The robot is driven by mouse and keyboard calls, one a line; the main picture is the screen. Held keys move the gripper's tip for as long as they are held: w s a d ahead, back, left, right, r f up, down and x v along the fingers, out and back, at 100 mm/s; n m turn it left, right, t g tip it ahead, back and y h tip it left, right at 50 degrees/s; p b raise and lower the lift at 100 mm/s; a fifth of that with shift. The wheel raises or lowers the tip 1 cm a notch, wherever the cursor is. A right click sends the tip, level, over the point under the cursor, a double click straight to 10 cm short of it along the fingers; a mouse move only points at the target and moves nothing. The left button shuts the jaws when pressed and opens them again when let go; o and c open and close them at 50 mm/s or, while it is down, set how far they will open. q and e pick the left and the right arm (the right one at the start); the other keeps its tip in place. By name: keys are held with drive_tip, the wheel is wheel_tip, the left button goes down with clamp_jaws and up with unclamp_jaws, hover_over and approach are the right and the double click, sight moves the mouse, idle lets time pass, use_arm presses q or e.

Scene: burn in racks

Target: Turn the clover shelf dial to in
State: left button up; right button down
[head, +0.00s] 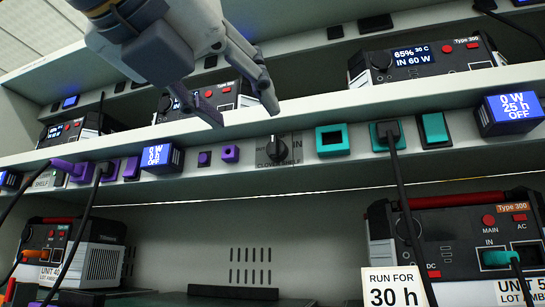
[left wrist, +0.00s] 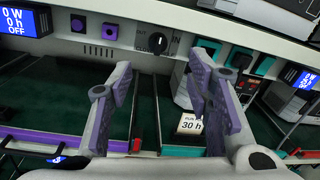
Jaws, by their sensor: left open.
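The clover shelf dial (head: 277,149) is a black knob on a grey plate lettered CLOVER SHELF, set in the shelf's front rail. IN is printed at its upper right. The dial also shows in the left wrist view (left wrist: 157,43), top centre, with a small white mark on it; exactly where it points is hard to tell. My left gripper (head: 243,108) is open and empty, above and left of the dial in the head view. In the left wrist view its two purple-padded fingers (left wrist: 160,75) stand apart below the dial, not touching it. My right gripper is not in view.
On the rail, purple sockets (head: 230,153) and a 0 h OFF display (head: 162,156) sit left of the dial. A RUN FOR 30 h card (head: 393,289) stands below. Power units fill the shelves.

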sight(272, 144)
use_arm(q)
drive_tip(key=x, duration=1.1)
drive_tip(key=shift+a+f, duration=0.1)
clamp_jaws()
